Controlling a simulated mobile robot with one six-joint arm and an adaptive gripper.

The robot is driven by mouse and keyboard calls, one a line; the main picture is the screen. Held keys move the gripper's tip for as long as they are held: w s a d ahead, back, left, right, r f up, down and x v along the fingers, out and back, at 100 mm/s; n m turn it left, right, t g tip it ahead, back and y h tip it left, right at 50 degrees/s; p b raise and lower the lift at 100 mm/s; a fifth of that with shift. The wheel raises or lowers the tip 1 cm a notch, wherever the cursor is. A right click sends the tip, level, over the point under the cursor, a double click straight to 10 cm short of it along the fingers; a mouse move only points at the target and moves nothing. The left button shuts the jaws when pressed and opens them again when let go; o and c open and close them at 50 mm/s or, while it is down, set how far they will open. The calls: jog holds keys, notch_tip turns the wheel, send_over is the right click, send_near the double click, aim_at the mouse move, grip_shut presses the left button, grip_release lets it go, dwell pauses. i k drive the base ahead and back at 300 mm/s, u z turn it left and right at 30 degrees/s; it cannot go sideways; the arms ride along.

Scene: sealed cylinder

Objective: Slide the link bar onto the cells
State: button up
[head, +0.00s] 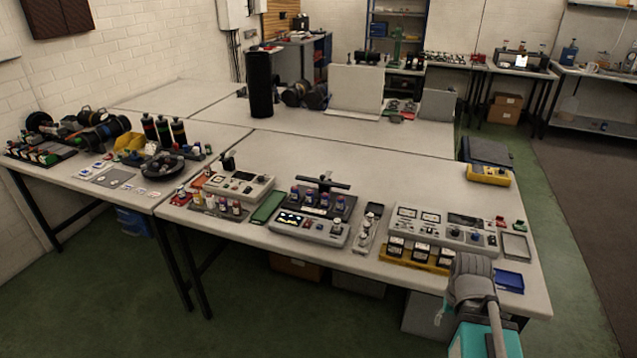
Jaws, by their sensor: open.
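A row of several small cells (309,200) with purple bodies and orange-brown tops stands in a dark holder at the back of a grey instrument (309,227), near the middle of the front bench. A dark horizontal bar (320,183), which may be the link bar, shows just above and behind the cells. I cannot tell whether it touches them.
The bench (385,165) is clear behind the instruments. A grey meter unit (445,228) and a yellow rack of black blocks (416,256) stand right of the cells. A green tray (268,206) lies to the left, a blue tray (509,280) near the right front corner.

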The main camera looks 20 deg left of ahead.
aim_at(326, 175)
jog(key=k, duration=0.1)
jog(key=u, duration=0.2)
jog(key=i, duration=1.35)
jog(key=z, duration=0.2)
